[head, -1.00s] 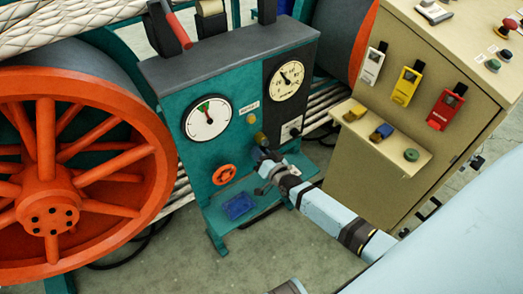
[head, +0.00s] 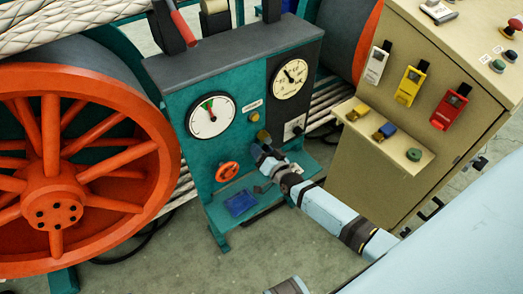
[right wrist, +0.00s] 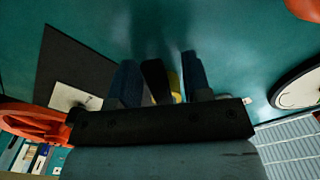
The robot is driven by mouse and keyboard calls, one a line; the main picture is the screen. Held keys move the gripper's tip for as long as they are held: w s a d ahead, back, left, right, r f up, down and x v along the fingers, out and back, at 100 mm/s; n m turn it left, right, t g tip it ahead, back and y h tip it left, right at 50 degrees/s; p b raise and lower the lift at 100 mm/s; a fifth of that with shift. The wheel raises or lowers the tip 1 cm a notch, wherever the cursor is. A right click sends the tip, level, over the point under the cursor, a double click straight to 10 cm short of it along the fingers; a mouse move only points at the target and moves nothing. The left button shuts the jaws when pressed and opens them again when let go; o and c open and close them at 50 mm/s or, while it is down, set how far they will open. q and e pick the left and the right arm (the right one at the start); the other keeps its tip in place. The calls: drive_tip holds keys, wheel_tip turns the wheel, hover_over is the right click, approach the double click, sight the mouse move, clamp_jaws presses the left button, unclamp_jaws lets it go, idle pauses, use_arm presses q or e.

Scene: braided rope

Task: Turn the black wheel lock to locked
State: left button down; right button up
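The teal machine panel (head: 185,110) stands in the middle of the head view. A small yellow part (head: 264,136) sits on it right above my right gripper (head: 264,158), which is close to the panel. In the right wrist view, a black piece (right wrist: 155,82), which looks like the wheel lock, and a yellow part (right wrist: 174,84) lie between the two blue fingers of my right gripper (right wrist: 160,80). The fingers stand apart around them; whether they press on them I cannot tell. The lock's setting is not readable.
Two round gauges (head: 211,115) are above. A large orange spoked wheel (head: 56,209) stands left, and a beige cabinet (head: 360,186) with a shelf stands right.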

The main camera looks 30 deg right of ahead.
use_arm(q)
drive_tip(key=shift+s+a+r+p, duration=0.1)
drive_tip(key=shift+r+p, duration=0.05)
drive_tip(key=shift+p, duration=0.7)
use_arm(e)
drive_tip(key=s+d, duration=0.1)
drive_tip(key=s, duration=1.2)
drive_tip(key=shift+s, duration=0.4)
